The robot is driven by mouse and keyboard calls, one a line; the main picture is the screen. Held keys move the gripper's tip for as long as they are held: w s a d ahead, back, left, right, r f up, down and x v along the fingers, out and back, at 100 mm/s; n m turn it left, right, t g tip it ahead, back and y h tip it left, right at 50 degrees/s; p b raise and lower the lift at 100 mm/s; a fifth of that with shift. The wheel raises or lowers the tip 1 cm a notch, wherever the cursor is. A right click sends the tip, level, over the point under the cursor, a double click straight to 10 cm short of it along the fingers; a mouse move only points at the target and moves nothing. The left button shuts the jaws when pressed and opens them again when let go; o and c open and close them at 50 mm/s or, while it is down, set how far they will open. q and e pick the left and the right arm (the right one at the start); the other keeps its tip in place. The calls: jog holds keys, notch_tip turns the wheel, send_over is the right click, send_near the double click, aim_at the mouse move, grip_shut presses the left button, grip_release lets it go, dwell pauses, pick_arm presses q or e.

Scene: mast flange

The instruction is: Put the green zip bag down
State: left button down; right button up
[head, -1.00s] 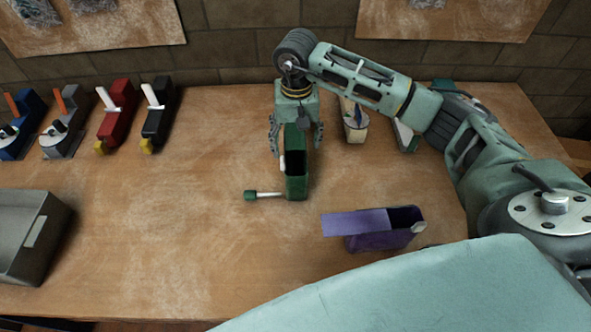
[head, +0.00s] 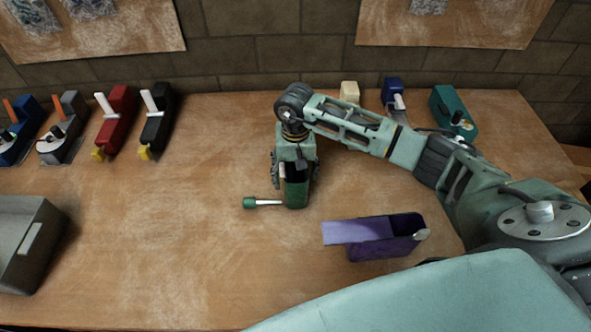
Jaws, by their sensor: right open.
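A dark green, narrow, upright item (head: 297,194), taken to be the green zip bag though it looks like a stiff case, stands on the wooden table (head: 190,225) near the middle. My right gripper (head: 296,180) points down over it. Its fingers are open, one on each side of the green item, and the gripper body hides its upper part. Whether the fingers touch it I cannot tell. My left gripper is not in view.
A green-handled tool (head: 262,203) lies just left of the green item. A purple box (head: 385,248) with a lilac flap is at front right. A grey bin (head: 22,250) stands at left. Several coloured devices, including a black one (head: 158,120), line the back. The left-centre table is clear.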

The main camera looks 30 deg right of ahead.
jog(key=shift+f, duration=0.6)
jog(key=c, duration=1.5)
